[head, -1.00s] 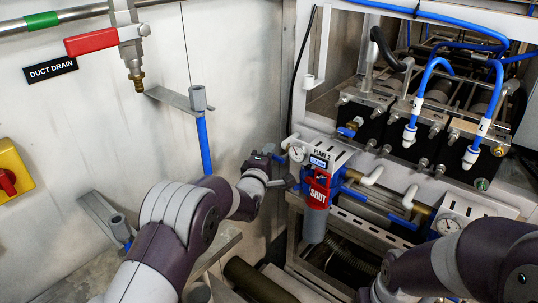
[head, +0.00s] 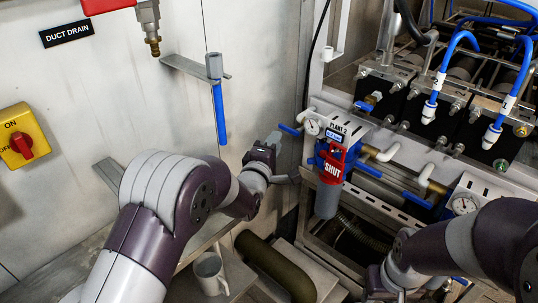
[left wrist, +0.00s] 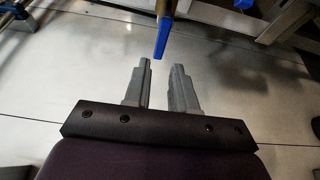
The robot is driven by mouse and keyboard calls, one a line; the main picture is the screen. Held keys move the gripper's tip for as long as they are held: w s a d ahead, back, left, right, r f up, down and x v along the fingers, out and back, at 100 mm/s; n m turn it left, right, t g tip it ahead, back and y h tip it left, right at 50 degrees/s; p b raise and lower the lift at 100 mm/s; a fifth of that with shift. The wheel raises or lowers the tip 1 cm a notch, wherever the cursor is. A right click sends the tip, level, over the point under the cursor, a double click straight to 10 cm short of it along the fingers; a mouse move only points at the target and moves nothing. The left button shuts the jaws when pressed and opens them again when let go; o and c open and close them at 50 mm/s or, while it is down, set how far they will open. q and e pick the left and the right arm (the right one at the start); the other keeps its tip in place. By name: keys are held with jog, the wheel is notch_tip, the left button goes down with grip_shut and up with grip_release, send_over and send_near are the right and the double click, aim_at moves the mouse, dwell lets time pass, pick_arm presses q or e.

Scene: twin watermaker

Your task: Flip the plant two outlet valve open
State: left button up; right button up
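The plant two unit (head: 345,120) carries a "PLANT 2" label, a round gauge and a grey filter bowl with a red "SHUT" tag (head: 333,165). A blue lever (head: 290,130) sticks out left of the gauge; I take it for the outlet valve's handle. My left gripper (head: 279,158) is open and empty, just left of and below this lever. In the left wrist view a blue handle (left wrist: 163,38) lies ahead of the fingertips (left wrist: 161,65), roughly in line with the gap and apart from them. My right gripper (head: 378,285) shows only partly, low in the head view; its fingers are unclear.
More blue levers (head: 417,200) and white pipe elbows sit right of the filter. A second gauge (head: 463,205) is near my right arm. A mug (head: 210,272) stands below my left arm.

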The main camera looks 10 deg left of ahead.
pick_arm(q)
jog(key=v, duration=0.4)
jog(key=shift+s+a, duration=0.1)
jog(key=shift+s, duration=0.2)
jog(key=s+a+m+g+y+p, duration=0.1)
jog(key=s+a+m+g+p, duration=0.2)
jog(key=s, duration=0.6)
jog(key=s+a+f+m+g+y+p, duration=0.1)
jog(key=s+a+m+g+p, duration=0.2)
jog(key=s+m+g, duration=0.4)
jog(key=s+a+f+m+g+y+p, duration=0.1)
jog(key=s+a+m+g, duration=0.4)
jog(key=s, duration=0.6)
jog(key=shift+s+a+m+g+y+p, duration=0.25)
jog(key=shift+g+y+p, duration=0.35)
jog(key=shift+p, duration=0.6)
jog(key=shift+f, duration=0.15)
